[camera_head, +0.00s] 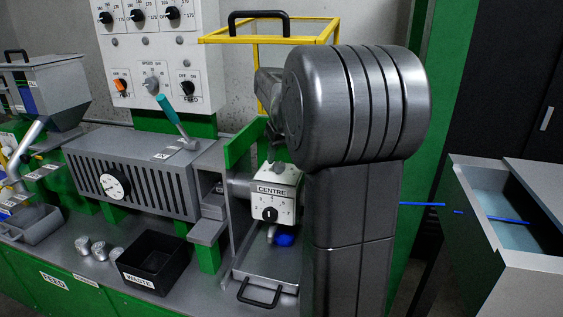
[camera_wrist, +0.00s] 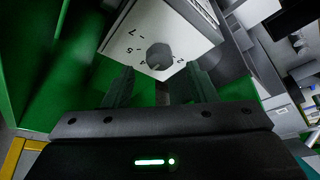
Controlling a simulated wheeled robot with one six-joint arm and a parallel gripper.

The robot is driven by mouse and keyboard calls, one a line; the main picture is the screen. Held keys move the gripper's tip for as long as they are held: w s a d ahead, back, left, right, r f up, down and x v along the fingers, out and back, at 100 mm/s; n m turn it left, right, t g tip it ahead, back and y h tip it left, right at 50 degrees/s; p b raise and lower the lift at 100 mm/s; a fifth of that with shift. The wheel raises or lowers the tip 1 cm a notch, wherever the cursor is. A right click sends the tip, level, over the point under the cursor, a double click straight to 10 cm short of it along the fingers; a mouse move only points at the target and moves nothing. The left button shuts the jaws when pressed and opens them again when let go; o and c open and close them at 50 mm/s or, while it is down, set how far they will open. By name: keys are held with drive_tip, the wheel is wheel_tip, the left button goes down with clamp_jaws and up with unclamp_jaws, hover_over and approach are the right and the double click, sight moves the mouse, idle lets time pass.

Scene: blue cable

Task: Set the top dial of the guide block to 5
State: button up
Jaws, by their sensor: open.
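The guide block (camera_head: 283,190) is a white box marked CENTRE, with a black dial (camera_head: 269,214) on its front face. Nothing is between the fingers. In the head view my arm hides much of the area above the block.
A blue cable (camera_head: 420,204) runs out at right towards an open trough (camera_head: 485,200). A blue piece (camera_head: 285,240) shows below the block. A yellow frame (camera_head: 312,40) stands behind my arm. A slotted grey housing (camera_head: 125,170) and a black waste bin (camera_head: 130,268) are at left.

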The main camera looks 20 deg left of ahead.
sight(279, 164)
drive_tip(key=shift+x, duration=1.8)
drive_tip(key=shift+c, duration=0.2)
drive_tip(key=c, duration=0.9)
drive_tip(key=shift+m, duration=0.3)
drive_tip(key=m+h+p, duration=0.1)
drive_tip(key=m+p, duration=0.1)
drive_tip(key=m, duration=0.1)
drive_tip(key=shift+s+a+r+t, duration=0.1)
drive_tip(key=shift+a+t, duration=0.05)
drive_tip(key=shift+t, duration=0.25)
drive_tip(key=shift+a+m+t+h+p, duration=0.15)
drive_tip(key=shift+m+h, duration=0.35)
drive_tip(key=shift+m, duration=0.75)
drive_tip(key=shift+a+m+t+h+p, duration=0.1)
drive_tip(key=shift+m+t+h+p, duration=0.3)
drive_tip(key=shift+m, duration=0.85)
